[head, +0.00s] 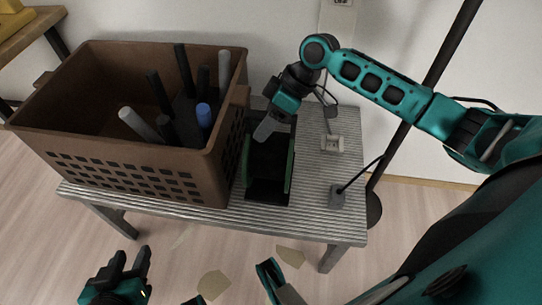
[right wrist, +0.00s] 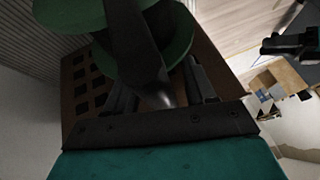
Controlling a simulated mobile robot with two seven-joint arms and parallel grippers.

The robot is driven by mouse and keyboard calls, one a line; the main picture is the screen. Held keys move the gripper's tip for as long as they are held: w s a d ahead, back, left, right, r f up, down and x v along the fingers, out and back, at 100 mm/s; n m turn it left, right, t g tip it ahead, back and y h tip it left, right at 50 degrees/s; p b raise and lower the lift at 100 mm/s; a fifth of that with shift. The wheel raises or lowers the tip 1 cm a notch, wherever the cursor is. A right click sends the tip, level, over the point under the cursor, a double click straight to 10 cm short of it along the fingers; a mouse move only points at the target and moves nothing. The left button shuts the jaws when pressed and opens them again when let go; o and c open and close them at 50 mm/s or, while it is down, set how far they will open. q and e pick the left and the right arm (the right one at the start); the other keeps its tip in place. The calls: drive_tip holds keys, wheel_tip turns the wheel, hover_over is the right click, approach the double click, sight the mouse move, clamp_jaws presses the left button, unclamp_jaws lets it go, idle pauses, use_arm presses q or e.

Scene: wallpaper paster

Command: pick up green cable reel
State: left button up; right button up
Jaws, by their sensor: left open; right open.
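The green cable reel (head: 289,168) stands on the grey ribbed table beside the brown crate. It has two green side discs with a dark middle. My right gripper (head: 266,130) reaches over the reel's far upper part, with its jaws open. In the right wrist view, the reel's green discs (right wrist: 178,55) and a dark bar fill the space just in front of my right gripper (right wrist: 160,95). I cannot tell whether the fingers touch it. My left gripper (head: 133,262) is open and empty, low in front of the table, away from the reel.
The brown crate (head: 110,172) with several dark and grey rods stands close to the reel's left. A small socket block (head: 332,143) and a dark box (head: 337,197) with a cable lie to the right. A dark pole (head: 430,80) rises beside the table.

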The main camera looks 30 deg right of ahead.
drive_tip(key=shift+f, duration=0.1)
idle(0.3)
clamp_jaws()
idle(0.4)
drive_tip(key=shift+d, duration=0.1)
idle(0.7)
drive_tip(key=shift+w, duration=0.1)
